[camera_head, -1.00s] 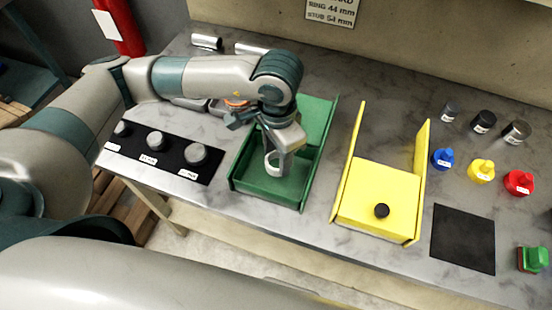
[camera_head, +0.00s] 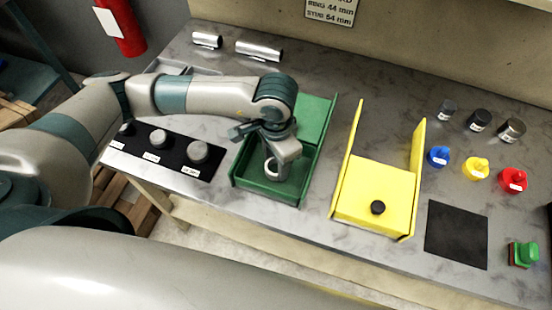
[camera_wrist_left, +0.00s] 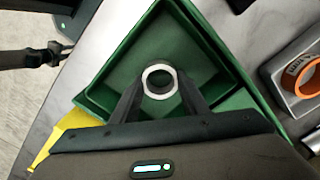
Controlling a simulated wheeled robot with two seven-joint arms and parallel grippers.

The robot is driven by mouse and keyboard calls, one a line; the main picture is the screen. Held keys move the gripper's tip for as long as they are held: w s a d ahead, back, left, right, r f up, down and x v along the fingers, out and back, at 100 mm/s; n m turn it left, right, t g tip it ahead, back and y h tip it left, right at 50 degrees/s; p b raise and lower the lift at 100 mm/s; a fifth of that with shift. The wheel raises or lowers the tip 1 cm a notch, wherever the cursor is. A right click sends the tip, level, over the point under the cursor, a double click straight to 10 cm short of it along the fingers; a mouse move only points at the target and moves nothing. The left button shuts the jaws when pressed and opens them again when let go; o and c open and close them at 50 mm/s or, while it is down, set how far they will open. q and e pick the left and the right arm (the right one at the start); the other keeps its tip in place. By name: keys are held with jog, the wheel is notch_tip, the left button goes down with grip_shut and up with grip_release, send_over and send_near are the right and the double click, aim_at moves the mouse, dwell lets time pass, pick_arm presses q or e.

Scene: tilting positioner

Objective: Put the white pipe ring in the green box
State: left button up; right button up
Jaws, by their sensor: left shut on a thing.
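The white pipe ring (camera_wrist_left: 159,82) is held between the fingertips of my left gripper (camera_wrist_left: 158,90). The ring also shows in the head view (camera_head: 271,168), low in the front part of the green box (camera_head: 243,187). My left gripper (camera_head: 277,160) reaches down into the box, shut on the ring. In the left wrist view the ring is over the floor of the green box (camera_wrist_left: 100,97); I cannot tell whether it touches. A dark jointed part at the upper left of that view may be my right gripper; its jaws are not clear.
A yellow box (camera_head: 378,190) with a black knob stands to the right. A black panel with several grey knobs (camera_head: 198,152) lies to the left. An orange ring (camera_wrist_left: 302,75) sits in a grey holder beside the green box. Metal cylinders (camera_head: 258,50) lie behind.

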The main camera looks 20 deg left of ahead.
pick_arm(q)
jog(key=shift+f, duration=0.2)
jog(key=o, duration=1.2)
jog(key=shift+o, duration=0.2)
jog(key=shift+r, duration=0.15)
jog(key=shift+r, duration=0.35)
notch_tip(320, 180, up, 11)
jog(key=b, duration=0.3)
jog(key=shift+r+b, duration=0.2)
jog(key=shift+b, duration=0.2)
